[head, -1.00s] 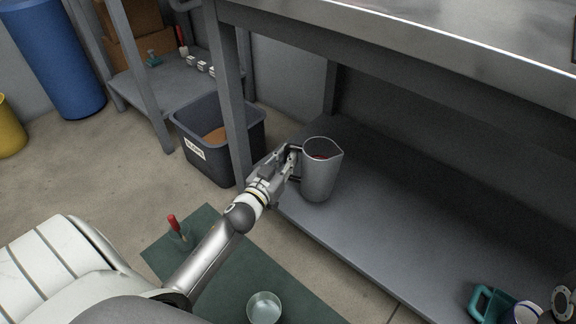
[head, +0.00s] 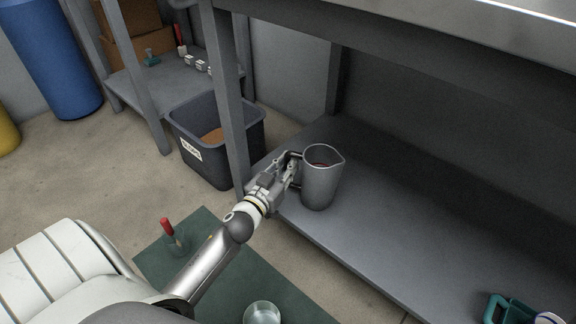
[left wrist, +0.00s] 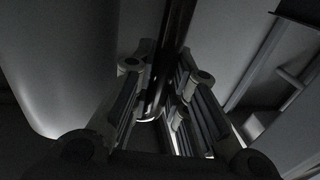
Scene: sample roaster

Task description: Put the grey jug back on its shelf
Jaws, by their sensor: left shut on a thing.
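The grey jug (head: 320,184) is upright at the left end of the low shelf (head: 420,239) under the steel bench. Something reddish shows inside its mouth. My left gripper (head: 294,168) is shut on the jug's handle, on the jug's left side. I cannot tell whether the jug's base touches the shelf or hangs just above it. In the left wrist view the fingers (left wrist: 160,95) close around a dark upright bar, seemingly the handle; the view is dim. My right gripper is not in view.
A bench leg (head: 228,110) and a dark bin (head: 212,168) stand left of the jug. A teal-handled object (head: 497,307) lies at the bottom right. A green mat (head: 222,273) on the floor holds a red-handled tool (head: 168,229) and a glass bowl (head: 262,313). The shelf's middle is clear.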

